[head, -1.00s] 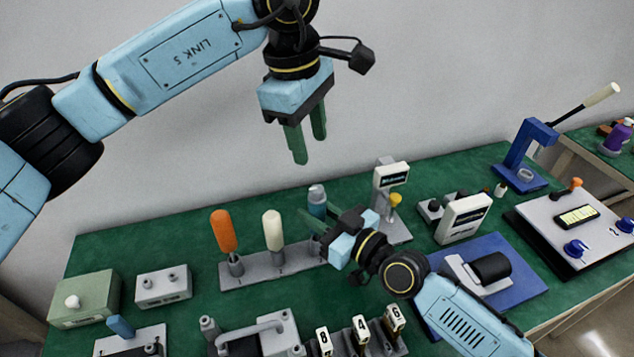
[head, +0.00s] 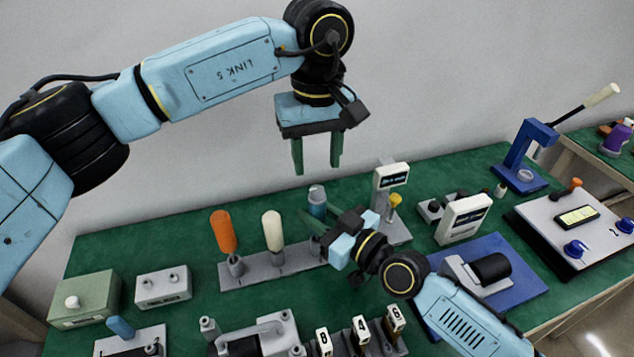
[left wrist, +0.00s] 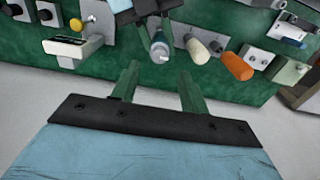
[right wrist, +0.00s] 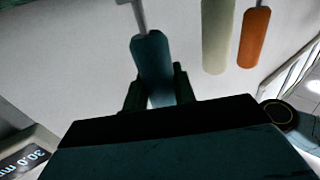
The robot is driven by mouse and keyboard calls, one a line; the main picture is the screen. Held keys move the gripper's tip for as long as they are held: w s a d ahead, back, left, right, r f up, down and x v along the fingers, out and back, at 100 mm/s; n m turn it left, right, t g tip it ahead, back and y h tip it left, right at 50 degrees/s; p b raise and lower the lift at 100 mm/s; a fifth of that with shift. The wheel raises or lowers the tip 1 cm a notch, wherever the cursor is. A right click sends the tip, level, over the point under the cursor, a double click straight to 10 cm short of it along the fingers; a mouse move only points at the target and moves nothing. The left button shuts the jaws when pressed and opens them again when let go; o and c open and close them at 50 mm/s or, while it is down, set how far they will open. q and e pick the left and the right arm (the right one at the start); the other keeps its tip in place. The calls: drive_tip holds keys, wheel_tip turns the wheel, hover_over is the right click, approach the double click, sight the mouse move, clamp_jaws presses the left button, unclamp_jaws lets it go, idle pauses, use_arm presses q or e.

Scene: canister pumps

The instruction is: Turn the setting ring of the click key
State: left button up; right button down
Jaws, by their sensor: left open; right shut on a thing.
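The click key (head: 317,206) has a teal handle with a grey ring-like cap on its upper end. It stands upright at the right end of a grey rack. My right gripper (head: 318,229) is shut on the teal handle, below the cap; the right wrist view shows the handle (right wrist: 153,62) between the fingers. My left gripper (head: 317,166) is open and empty, pointing down above the key and apart from it. In the left wrist view, the cap (left wrist: 160,54) lies just beyond the gap between the fingers. The handle's lower part is partly hidden in the head view.
An orange handle (head: 223,232) and a cream handle (head: 272,230) stand left of the key on the same rack. A post with a small display (head: 391,176) stands close on the right. Several other fixtures cover the green bench.

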sight(317, 189)
use_arm(q)
wheel_tip(317, 189, down, 6)
drive_tip(key=shift+f, duration=0.15)
idle(0.3)
clamp_jaws()
